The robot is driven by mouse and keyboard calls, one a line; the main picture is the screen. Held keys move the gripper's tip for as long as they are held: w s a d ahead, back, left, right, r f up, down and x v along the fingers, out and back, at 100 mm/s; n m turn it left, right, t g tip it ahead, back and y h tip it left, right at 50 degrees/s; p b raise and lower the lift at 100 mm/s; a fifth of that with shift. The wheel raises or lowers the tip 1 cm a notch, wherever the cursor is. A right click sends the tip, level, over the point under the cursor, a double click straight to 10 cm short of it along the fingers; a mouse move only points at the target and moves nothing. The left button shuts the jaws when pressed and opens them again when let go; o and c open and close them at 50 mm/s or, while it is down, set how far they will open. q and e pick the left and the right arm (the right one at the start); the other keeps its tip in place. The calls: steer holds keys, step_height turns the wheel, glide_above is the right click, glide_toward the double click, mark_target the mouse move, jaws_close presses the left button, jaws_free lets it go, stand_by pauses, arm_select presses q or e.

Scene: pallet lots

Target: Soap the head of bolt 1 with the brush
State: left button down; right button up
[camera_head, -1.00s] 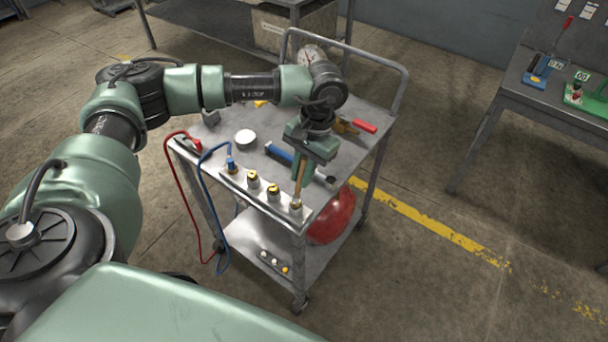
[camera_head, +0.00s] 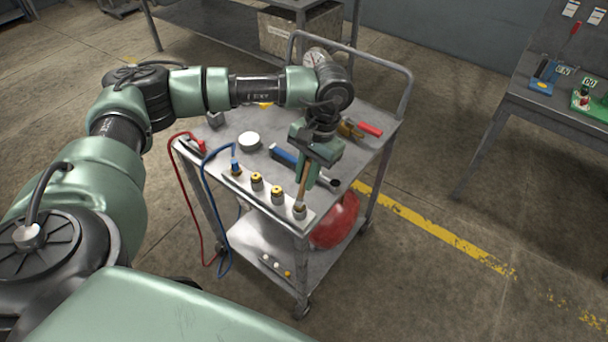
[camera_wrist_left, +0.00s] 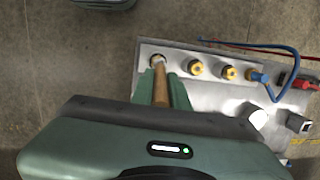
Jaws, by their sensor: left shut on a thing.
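My left gripper (camera_head: 308,172) is shut on a brush with a wooden handle (camera_head: 302,190), which points down, slightly tilted. The brush handle (camera_wrist_left: 161,88) also shows between the fingers in the left wrist view. Its lower end is at the fitting at the right end of a pale metal block (camera_head: 235,181) on the cart; that end fitting (camera_head: 299,211) is partly covered, and I cannot tell whether the bristles touch it. Two brass-topped fittings (camera_head: 277,193) (camera_head: 257,182) stand along the block, uncovered. I cannot read which one is bolt 1. My right gripper is out of view.
A blue hose (camera_head: 203,180) and a red hose (camera_head: 178,165) loop off the block's left side. A blue-handled tool (camera_head: 285,156), a white round tin (camera_head: 250,140) and a red-handled tool (camera_head: 370,129) lie on the cart top. A red ball-like object (camera_head: 338,222) sits on the lower shelf.

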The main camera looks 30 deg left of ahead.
arm_select(q)
steer(key=shift+d, duration=0.25)
steer(key=shift+d, duration=0.3)
steer(key=shift+a, duration=0.15)
steer(key=shift+a+b, duration=0.3)
steer(key=shift+b, duration=0.25)
steer(key=shift+a, duration=0.1)
steer(key=shift+a, duration=0.1)
steer(key=shift+a, duration=0.3)
steer(key=shift+d+b, duration=0.15)
steer(key=shift+b, duration=0.2)
